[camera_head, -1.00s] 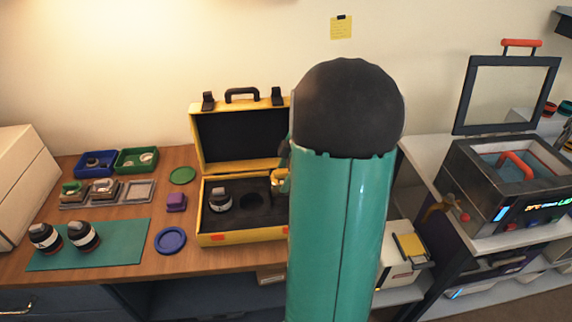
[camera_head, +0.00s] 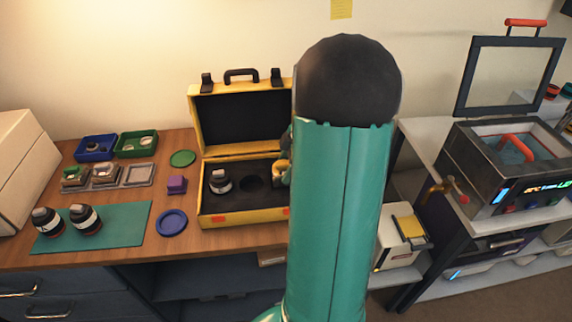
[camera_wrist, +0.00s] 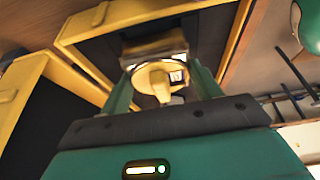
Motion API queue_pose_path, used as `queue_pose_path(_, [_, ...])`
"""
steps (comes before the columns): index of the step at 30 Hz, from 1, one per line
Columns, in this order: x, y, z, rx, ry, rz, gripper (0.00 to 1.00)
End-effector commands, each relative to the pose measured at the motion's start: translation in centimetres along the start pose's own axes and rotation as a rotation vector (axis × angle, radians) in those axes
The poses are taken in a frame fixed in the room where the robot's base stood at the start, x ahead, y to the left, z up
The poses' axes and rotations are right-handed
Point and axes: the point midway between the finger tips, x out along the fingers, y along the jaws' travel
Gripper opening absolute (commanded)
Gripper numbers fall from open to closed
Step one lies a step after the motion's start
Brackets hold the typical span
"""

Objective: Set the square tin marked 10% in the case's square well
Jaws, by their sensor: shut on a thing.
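The yellow case (camera_head: 245,222) stands open on the wooden bench, lid raised. A dark bottle sits in its left well, with an empty round well (camera_head: 251,183) beside it. My arm hides the case's right end, and I cannot make out the square well. My gripper (camera_wrist: 160,85) is shut on a metallic square tin (camera_wrist: 152,48) with a pale yellow round part in front. No 10% mark is readable. In the head view my gripper (camera_head: 285,172) is mostly hidden behind my arm, at the case's right side. I cannot tell whether the tin touches the case.
A grey tray (camera_head: 139,175) at left holds two square tins and has an empty place. Blue (camera_head: 95,149) and green (camera_head: 135,146) bins, a purple block (camera_head: 176,185) and a blue disc (camera_head: 172,223) lie near. Two bottles stand on a teal mat (camera_head: 120,226). A machine (camera_head: 500,165) stands right.

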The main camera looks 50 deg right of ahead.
Motion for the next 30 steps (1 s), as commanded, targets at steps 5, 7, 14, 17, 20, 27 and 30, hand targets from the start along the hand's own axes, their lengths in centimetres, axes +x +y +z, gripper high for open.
queue_pose_path(5, [0.0, 0.1, -0.1, -0.001, 0.0, 0.0, 0.4])
queue_pose_path(7, [0.0, 0.1, -0.1, -0.001, 0.0, 0.0, 0.4])
queue_pose_path(14, [0.3, 0.1, 0.1, 0.0, 0.0, -0.001, 0.4])
queue_pose_path(17, [0.5, 0.1, 0.1, 0.0, 0.0, -0.001, 0.4])
queue_pose_path(20, [0.7, 0.1, 0.2, 0.0, 0.001, -0.001, 0.4])
queue_pose_path(27, [1.2, 0.1, 0.4, 0.0, 0.0, 0.0, 0.4])
queue_pose_path(30, [1.4, 0.1, 0.5, 0.0, 0.0, 0.0, 0.4])
